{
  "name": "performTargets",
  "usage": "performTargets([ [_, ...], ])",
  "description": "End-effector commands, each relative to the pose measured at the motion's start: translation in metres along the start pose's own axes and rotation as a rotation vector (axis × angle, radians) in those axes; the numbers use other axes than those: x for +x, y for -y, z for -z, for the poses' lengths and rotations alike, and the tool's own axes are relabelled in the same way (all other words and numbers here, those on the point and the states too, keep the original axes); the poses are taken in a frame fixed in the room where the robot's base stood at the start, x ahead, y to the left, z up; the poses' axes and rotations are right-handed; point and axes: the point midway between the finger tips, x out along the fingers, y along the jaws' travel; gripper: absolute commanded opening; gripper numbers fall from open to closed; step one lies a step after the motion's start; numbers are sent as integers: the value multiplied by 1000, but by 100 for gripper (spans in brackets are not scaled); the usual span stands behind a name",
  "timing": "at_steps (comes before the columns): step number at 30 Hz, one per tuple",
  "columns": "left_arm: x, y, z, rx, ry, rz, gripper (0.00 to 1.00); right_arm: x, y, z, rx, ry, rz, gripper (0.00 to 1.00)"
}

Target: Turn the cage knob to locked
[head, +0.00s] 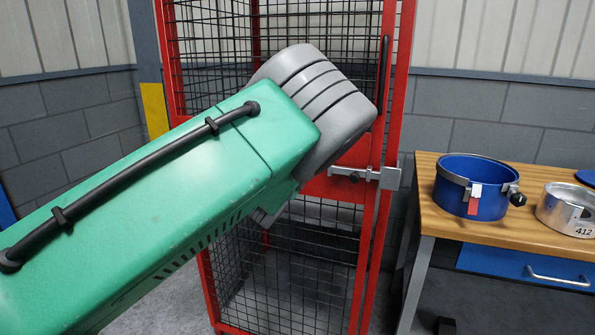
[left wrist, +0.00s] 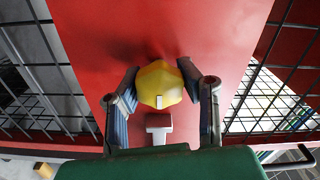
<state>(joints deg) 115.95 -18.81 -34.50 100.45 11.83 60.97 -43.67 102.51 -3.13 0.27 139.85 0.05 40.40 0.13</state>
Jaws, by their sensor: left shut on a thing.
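The yellow cage knob (left wrist: 161,84) sits on a red panel (left wrist: 200,35) in the left wrist view. A white mark on the knob points down in that view, towards a small white and red piece below it. My left gripper (left wrist: 159,78) is shut on the knob, one finger on each side. In the head view my green and grey left arm covers the knob and most of the gripper. The red cage (head: 376,214) with black mesh stands behind the arm. My right gripper is in neither view.
A metal latch (head: 357,175) is on the cage front, right of my arm. A wooden-topped workbench (head: 455,215) stands at the right with a blue ring-shaped housing (head: 466,188) and a silver housing (head: 555,206). Grey block wall lies behind.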

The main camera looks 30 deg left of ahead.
Motion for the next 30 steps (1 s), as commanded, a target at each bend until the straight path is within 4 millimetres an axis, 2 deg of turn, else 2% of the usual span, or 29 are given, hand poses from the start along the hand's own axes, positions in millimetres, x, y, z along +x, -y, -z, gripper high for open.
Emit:
performTargets([
  [1, -1, -6, 3, 7, -5, -10, 2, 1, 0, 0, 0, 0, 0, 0],
  [14, -1, -7, 3, 15, -6, -14, 2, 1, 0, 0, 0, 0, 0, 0],
  [15, -1, -8, 3, 15, -7, -14, 38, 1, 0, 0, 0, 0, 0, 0],
  [17, -1, -8, 3, 15, -6, -14, 55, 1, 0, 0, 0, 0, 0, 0],
  [26, -1, -4, 0, 13, -3, -7, 55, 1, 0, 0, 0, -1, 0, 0],
  [30, -12, -4, 0, 13, -2, -7, 55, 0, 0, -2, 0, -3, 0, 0],
])
